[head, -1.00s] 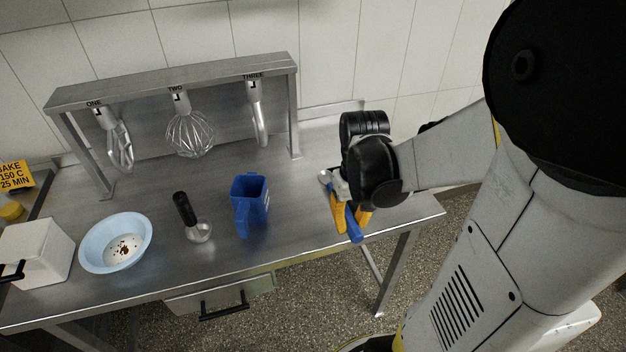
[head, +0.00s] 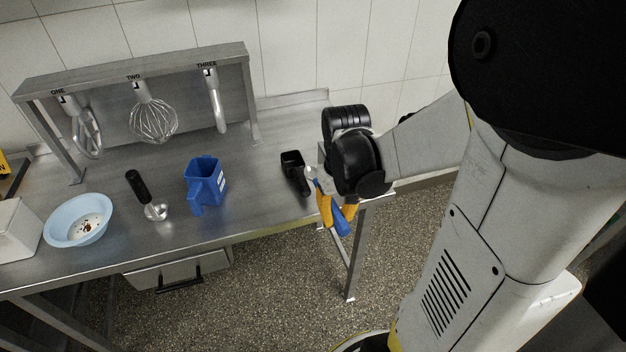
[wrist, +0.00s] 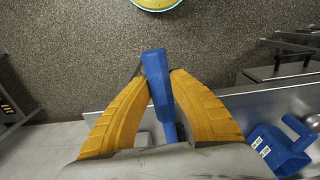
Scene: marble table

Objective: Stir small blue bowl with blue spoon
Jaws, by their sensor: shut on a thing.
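The small blue bowl (head: 62,221) is light blue and sits on the left part of the metal table, with dark brown bits at its bottom. My gripper (head: 338,214) has yellow fingers and is at the table's right end, far from the bowl. It is shut on the blue spoon (head: 341,224). In the wrist view the blue handle (wrist: 156,80) lies between the yellow fingers (wrist: 160,88). The bowl is not in the wrist view.
A blue jug (head: 205,180), a black-handled tool (head: 138,187) and a black scoop-like container (head: 295,172) stand on the table (head: 250,205). A rack (head: 140,68) with hanging whisks stands behind. A white box (head: 15,232) is left of the bowl.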

